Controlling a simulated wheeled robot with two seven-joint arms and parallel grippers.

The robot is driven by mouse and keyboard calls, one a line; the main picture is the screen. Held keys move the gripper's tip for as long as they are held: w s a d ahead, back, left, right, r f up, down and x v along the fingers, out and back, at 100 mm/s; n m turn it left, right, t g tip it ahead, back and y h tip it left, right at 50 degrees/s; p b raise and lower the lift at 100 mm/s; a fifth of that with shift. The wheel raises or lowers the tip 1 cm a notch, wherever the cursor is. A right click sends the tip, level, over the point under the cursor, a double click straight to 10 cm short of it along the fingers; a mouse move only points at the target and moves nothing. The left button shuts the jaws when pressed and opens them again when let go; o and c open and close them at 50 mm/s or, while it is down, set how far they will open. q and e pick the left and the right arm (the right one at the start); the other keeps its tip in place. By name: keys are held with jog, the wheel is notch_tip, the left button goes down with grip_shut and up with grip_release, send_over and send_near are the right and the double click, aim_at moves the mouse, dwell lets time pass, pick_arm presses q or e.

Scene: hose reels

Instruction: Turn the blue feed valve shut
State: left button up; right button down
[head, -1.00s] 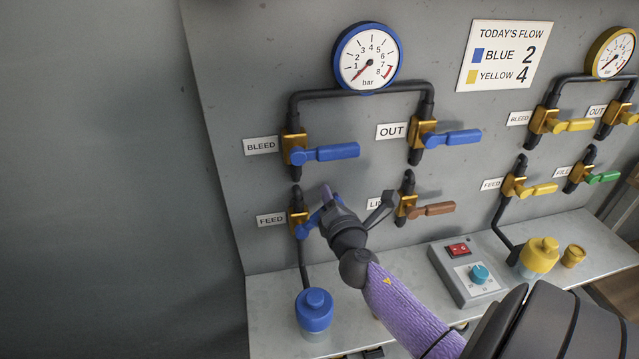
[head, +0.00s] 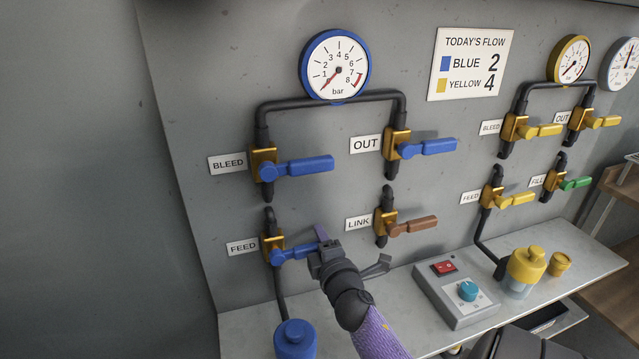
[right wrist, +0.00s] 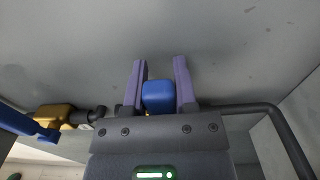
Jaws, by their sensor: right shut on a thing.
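The blue feed valve has a brass body (head: 273,245) beside the FEED label (head: 243,247) at lower left in the head view. Its blue lever (head: 292,252) points right, close to level and slightly raised at its far end. My right gripper (head: 319,241) is at the lever's free end, and its purple fingers are shut on it. In the right wrist view the blue lever end (right wrist: 158,96) sits between the two fingers (right wrist: 158,82). The gripper hides the tip of the lever in the head view. My left gripper is not in view.
The blue bleed lever (head: 303,167) is just above, and the brown link lever (head: 413,225) is to the right. A blue-capped bottle (head: 295,338) stands below the feed pipe. A switch box (head: 455,293) and yellow-capped bottle (head: 526,268) stand on the shelf.

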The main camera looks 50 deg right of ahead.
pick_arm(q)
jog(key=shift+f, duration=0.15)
pick_arm(e)
jog(key=shift+f, duration=0.25)
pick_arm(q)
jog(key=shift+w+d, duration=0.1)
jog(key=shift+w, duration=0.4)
pick_arm(e)
jog(key=shift+m, duration=0.3)
jog(key=shift+c, duration=2)
grip_release()
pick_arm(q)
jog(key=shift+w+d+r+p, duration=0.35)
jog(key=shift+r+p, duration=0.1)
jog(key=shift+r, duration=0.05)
pick_arm(e)
jog(key=v, duration=1)
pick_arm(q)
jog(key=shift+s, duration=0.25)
